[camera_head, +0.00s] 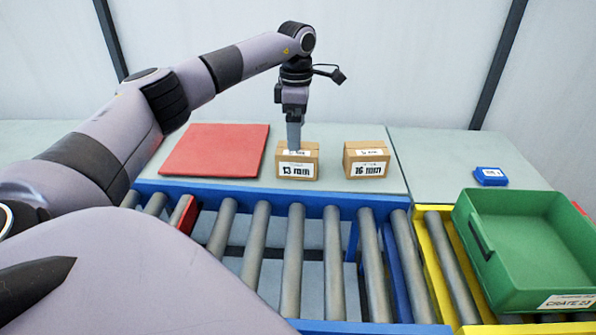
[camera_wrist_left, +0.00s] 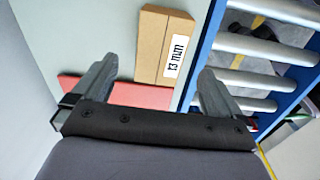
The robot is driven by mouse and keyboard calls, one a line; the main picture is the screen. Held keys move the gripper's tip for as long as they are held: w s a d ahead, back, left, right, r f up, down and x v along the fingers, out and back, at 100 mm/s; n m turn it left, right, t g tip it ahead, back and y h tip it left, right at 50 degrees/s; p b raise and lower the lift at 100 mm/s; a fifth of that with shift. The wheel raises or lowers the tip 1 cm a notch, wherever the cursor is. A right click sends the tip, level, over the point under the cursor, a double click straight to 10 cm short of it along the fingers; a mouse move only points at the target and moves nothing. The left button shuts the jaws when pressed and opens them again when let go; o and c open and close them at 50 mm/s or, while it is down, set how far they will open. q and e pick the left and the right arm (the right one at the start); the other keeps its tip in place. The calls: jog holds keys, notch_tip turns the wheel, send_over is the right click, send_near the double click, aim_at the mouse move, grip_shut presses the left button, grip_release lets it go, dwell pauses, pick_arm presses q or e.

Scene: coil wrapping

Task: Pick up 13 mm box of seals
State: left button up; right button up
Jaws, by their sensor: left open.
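The 13 mm box (camera_head: 297,171) is a brown carton with a white "13 mm" label, standing on the grey table behind the roller conveyor. It also shows in the left wrist view (camera_wrist_left: 158,48), beyond the fingers and between their lines. My left gripper (camera_head: 294,146) points down at the box's top in the head view, its fingertips overlapping the top in the picture. In the left wrist view my left gripper (camera_wrist_left: 160,85) is open with nothing between its fingers. Whether a finger touches the box I cannot tell. My right gripper is not in view.
A similar 16 mm box (camera_head: 366,172) stands to the right. A red mat (camera_head: 214,150) lies to the left. The blue-framed roller conveyor (camera_head: 293,255) runs in front.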

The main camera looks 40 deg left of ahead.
aim_at(298, 156)
pick_arm(q)
notch_tip(298, 156, down, 9)
jog(key=shift+d+r+b, duration=0.1)
jog(key=shift+r+b, duration=0.1)
jog(key=shift+b, duration=0.1)
jog(key=shift+w+r, duration=0.1)
jog(key=c, duration=1.6)
jog(key=shift+r, duration=0.1)
notch_tip(298, 156, up, 20)
jog(key=shift+f+p, duration=0.1)
jog(key=shift+p, duration=0.85)
